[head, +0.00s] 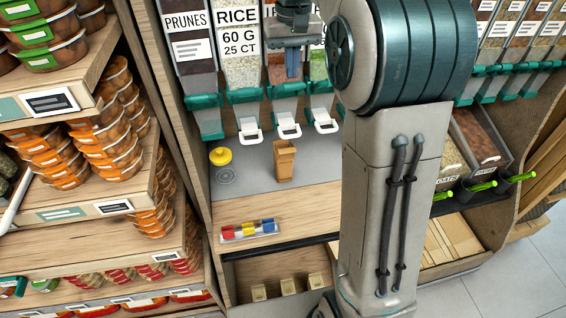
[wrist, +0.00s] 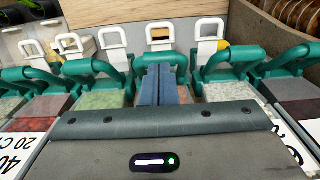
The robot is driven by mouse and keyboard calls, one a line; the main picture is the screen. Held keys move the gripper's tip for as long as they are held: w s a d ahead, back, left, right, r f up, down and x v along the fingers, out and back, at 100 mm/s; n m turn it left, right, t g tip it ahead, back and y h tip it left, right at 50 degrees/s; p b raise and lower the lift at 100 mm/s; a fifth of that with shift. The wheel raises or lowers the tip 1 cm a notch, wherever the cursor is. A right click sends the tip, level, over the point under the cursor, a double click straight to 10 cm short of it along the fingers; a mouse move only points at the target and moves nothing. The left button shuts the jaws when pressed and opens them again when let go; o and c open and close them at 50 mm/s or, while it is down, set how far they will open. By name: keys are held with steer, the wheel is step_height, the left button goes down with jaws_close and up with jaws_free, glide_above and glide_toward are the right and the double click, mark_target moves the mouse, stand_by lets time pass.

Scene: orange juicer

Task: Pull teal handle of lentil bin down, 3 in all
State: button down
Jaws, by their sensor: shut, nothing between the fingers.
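A row of bins with teal handles hangs on the shelf. My gripper (head: 292,66) is in front of the bin with reddish-brown contents (head: 277,72), right of the RICE bin (head: 239,45). This bin's label is mostly hidden, so I cannot read whether it says lentils. Its teal handle (head: 287,90) shows just below my fingers, with a white loop (head: 288,127) underneath. In the wrist view, my blue fingers (wrist: 165,84) are together and empty in front of that handle; whether they touch it I cannot tell.
A brown paper container (head: 285,162) stands on the grey counter below the bins. A yellow round object (head: 221,156) is to its left. A tray of coloured pieces (head: 249,230) lies on the wooden ledge. Neighbouring teal handles are close on both sides. My arm hides the right middle.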

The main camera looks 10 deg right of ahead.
mark_target(292, 85)
steer(key=shift+f+b, duration=0.55)
steer(key=shift+f, duration=0.35)
steer(key=shift+s+f+b, duration=0.35)
steer(key=shift+f+b, duration=0.25)
steer(key=shift+f, duration=0.2)
steer(key=f+b, duration=0.2)
steer(key=f, duration=0.1)
steer(key=shift+s, duration=0.2)
steer(key=r+p, duration=0.4)
steer(key=w+r+p, duration=0.1)
steer(key=r+p, duration=0.1)
steer(key=shift+w+r+p, duration=0.1)
steer(key=shift+r+p, duration=0.2)
steer(key=shift+p, duration=0.05)
steer(key=shift+f, duration=0.1)
steer(key=shift+f, duration=0.15)
